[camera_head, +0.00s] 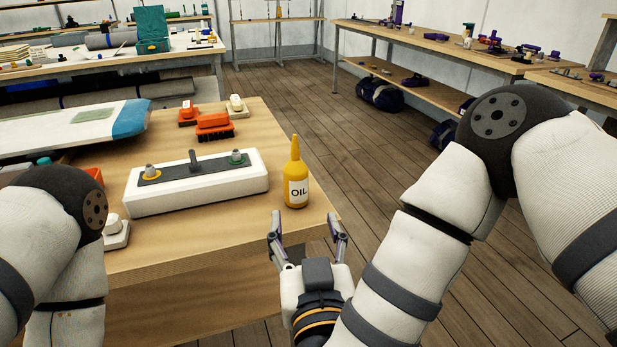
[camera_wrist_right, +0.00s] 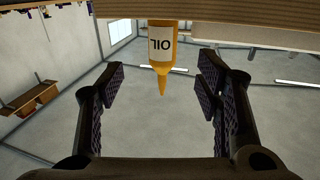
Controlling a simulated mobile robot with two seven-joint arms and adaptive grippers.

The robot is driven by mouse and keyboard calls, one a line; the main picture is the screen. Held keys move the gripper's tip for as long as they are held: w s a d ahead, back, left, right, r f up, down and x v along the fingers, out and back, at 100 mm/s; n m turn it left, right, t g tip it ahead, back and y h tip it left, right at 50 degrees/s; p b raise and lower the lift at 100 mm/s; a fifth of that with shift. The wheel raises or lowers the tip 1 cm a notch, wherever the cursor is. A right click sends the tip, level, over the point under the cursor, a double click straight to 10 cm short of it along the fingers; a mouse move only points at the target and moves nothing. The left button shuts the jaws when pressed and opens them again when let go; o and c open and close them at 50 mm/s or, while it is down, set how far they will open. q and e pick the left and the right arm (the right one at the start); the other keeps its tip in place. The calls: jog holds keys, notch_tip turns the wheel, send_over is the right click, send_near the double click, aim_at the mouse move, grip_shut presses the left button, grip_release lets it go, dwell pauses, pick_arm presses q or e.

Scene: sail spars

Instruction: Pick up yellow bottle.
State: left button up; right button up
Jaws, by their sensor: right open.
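The yellow bottle (camera_head: 296,177) stands upright near the right edge of the wooden table in the head view. It has a pointed nozzle and a white label reading OIL. In the right wrist view the bottle (camera_wrist_right: 161,52) appears upside down, between the fingers and beyond them. My right gripper (camera_head: 308,229) is open and empty, just in front of the bottle at the table's edge. It also shows open in the right wrist view (camera_wrist_right: 160,97). My left arm is at the lower left of the head view, and its gripper is out of the frame.
A white block with a dark top strip (camera_head: 198,182) lies left of the bottle. Orange brushes (camera_head: 214,127) and a board with a blue end (camera_head: 75,127) are farther back. The wooden table (camera_head: 225,222) has bare room in front of the white block. Open floor lies to the right.

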aim_at(297, 192)
jog(key=w+f+b, duration=0.2)
jog(key=shift+w+a, duration=0.1)
jog(key=shift+w, duration=0.2)
jog(key=w, duration=0.1)
jog(key=w+r, duration=0.1)
jog(key=w, duration=0.1)
jog(key=shift+w+a+r, duration=0.15)
jog(key=shift+a, duration=0.1)
jog(key=w, duration=0.5)
jog(key=shift+w+a+r+b, duration=0.3)
jog(key=shift+w+a+b, duration=0.05)
jog(key=shift+a, duration=0.05)
pick_arm(q)
jog(key=s+f+g, duration=0.1)
jog(key=s+f, duration=0.3)
jog(key=shift+s+a+g, duration=0.15)
jog(key=shift+s+g, duration=0.1)
jog(key=shift+g, duration=0.15)
pick_arm(e)
jog(key=c, duration=1.3)
